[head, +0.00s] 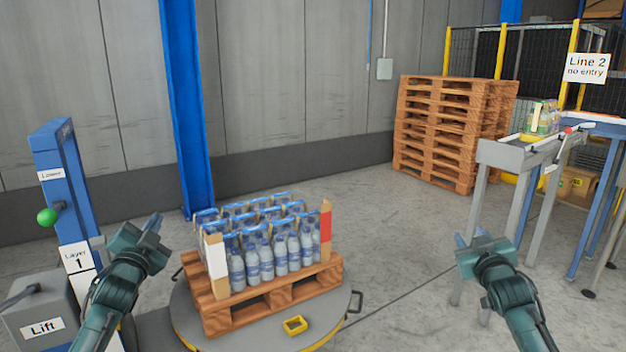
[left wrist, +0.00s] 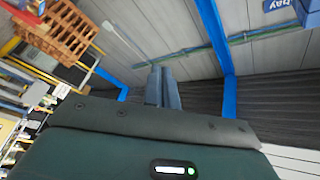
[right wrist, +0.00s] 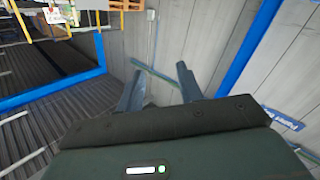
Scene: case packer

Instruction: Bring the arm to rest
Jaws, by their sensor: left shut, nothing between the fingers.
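My left gripper (head: 153,222) is raised at the left, between the blue lift post and the loaded pallet. Its two fingers lie together with nothing between them in the left wrist view (left wrist: 163,85). My right gripper (head: 468,240) is raised at the right, in front of the conveyor stand and apart from it. Its fingers stand apart and empty in the right wrist view (right wrist: 158,85). Neither gripper touches anything.
A wooden pallet (head: 222,319) with bottle packs (head: 262,258) stands on a round turntable (head: 350,296). The lift post (head: 50,150) with a green knob (head: 47,217) is at left. Stacked pallets (head: 445,130) and a conveyor (head: 520,153) are at right. Floor between is clear.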

